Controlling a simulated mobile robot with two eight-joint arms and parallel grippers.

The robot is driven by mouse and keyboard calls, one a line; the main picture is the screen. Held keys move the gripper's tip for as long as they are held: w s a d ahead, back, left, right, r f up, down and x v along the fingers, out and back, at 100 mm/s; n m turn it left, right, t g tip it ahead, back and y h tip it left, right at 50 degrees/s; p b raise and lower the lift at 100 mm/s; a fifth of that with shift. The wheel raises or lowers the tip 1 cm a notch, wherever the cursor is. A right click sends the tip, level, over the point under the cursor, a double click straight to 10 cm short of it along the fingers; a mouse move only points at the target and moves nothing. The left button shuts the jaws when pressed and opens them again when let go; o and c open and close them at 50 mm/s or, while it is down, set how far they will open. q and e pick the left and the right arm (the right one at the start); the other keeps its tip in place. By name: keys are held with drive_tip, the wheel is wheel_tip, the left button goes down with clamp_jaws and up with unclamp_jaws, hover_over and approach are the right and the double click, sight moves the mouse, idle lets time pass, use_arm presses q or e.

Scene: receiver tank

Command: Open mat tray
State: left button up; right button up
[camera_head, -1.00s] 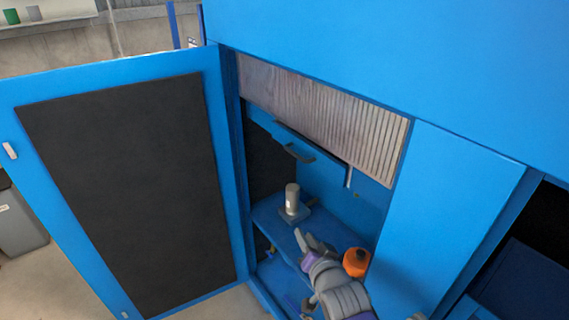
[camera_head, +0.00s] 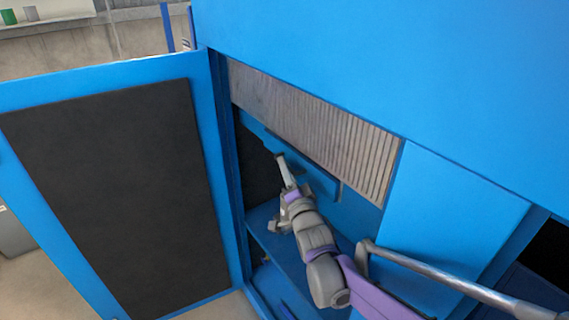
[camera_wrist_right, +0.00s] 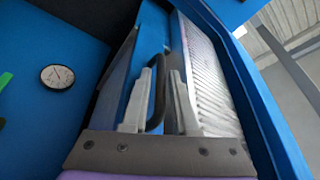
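The mat tray (camera_head: 322,184) is a blue drawer-like front inside the open cabinet, just under a ribbed grey panel. Its black bar handle (camera_wrist_right: 158,95) shows in the right wrist view; in the head view my gripper covers it. My right gripper (camera_head: 285,165) reaches up to the tray front. In the right wrist view its two fingers (camera_wrist_right: 163,82) are apart, one on each side of the handle. A gap shows between the handle and the right-hand finger; the left-hand finger looks close to it, contact unclear. My left gripper is not in view.
The cabinet door (camera_head: 110,190) with a dark panel stands open at the left. The ribbed panel (camera_head: 315,125) sits above the tray. A blue shelf (camera_head: 262,222) lies below my arm. A round gauge (camera_wrist_right: 57,77) is on the blue wall in the wrist view.

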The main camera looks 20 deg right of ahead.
drive_tip(key=shift+w+r, duration=0.15)
drive_tip(key=shift+w, duration=0.5)
clamp_jaws()
idle(1.0)
